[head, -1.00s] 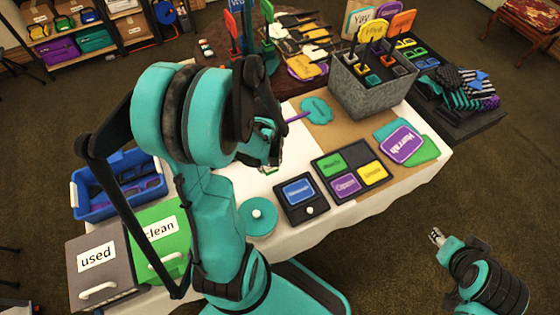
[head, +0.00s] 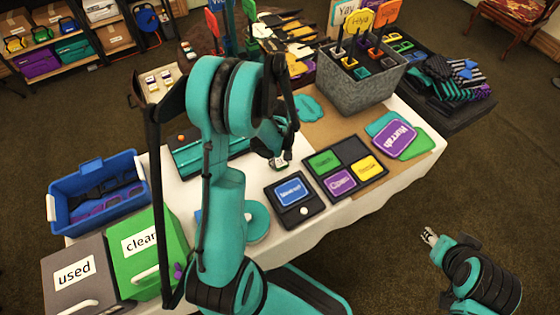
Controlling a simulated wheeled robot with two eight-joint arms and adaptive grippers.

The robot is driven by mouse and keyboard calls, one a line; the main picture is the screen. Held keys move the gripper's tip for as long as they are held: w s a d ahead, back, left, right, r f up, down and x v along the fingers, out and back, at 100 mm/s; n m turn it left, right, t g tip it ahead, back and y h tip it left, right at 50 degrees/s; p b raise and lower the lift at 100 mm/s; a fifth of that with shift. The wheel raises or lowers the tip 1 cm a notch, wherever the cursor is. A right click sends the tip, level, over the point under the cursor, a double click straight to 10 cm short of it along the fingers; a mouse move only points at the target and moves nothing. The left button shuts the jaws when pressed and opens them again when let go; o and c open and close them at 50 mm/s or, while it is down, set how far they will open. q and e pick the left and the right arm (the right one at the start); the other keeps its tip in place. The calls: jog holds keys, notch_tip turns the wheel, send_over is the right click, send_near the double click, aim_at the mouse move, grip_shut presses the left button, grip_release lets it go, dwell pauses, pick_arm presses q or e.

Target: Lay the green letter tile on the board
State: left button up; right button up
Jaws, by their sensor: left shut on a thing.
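My left gripper (head: 279,160) is shut on a small pale, green-edged piece, seemingly the green letter tile (head: 279,163). It holds it over the white tabletop, just behind the black tray with the blue card. The gripper's jaws are small in the picture and partly dark against my arm. A long teal and black flat piece (head: 195,156), possibly the board, lies on the table left of the gripper.
A black single tray (head: 308,218) and a black divided tray (head: 350,150) with green, purple and yellow cards lie just right of the gripper. A grey bin (head: 350,92) stands behind. A blue crate (head: 62,205) and used and clean boxes are left.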

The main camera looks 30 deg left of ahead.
pick_arm(q)
jog(key=shift+s, duration=0.1)
jog(key=shift+f, duration=0.1)
jog(key=o, duration=0.9)
jog(key=shift+o, duration=0.2)
